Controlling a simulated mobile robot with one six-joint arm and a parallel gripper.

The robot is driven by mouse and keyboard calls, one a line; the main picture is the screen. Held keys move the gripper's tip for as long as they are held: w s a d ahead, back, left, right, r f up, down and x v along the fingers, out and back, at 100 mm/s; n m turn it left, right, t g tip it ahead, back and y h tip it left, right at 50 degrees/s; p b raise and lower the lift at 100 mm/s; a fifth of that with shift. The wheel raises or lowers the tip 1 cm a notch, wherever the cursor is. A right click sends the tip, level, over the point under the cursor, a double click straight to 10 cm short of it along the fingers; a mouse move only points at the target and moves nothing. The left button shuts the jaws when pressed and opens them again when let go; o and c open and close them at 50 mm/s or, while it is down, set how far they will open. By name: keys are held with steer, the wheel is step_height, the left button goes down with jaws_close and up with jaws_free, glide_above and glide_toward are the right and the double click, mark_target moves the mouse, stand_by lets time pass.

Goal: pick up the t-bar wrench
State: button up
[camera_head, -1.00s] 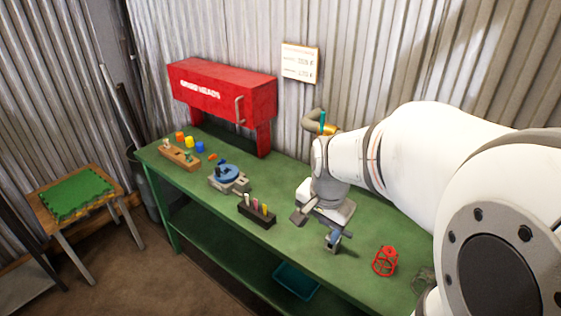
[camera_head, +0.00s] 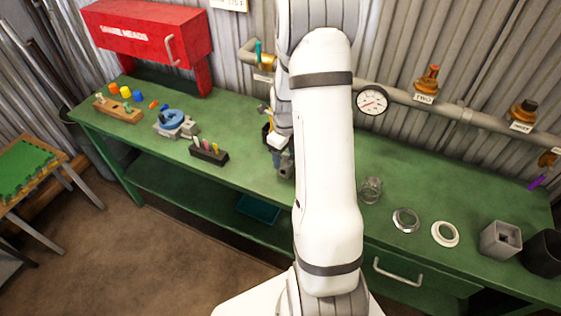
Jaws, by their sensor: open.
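I cannot pick out a t-bar wrench for certain in the head view; my arm hides part of the bench's middle. My gripper (camera_head: 280,163) is low over the green workbench (camera_head: 235,178), left of my white forearm, and is open. Its fingers are small and partly covered by my wrist. A small blue and grey piece shows at the gripper, and I cannot tell whether it belongs to the gripper or the bench.
A blue round fixture (camera_head: 171,118) and a wooden block (camera_head: 118,109) stand further left, by a red cabinet (camera_head: 150,32). A pipe with a gauge (camera_head: 371,100) runs behind.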

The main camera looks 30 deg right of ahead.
mark_target(285, 163)
steer(key=shift+w+d+f+p, duration=0.15)
steer(key=shift+f+p, duration=0.25)
steer(key=shift+f, duration=1)
steer(key=shift+w+d+f+p, duration=0.15)
steer(key=shift+f+p, duration=0.25)
steer(key=shift+f, duration=1)
steer(key=shift+c, duration=0.4)
jaws_close()
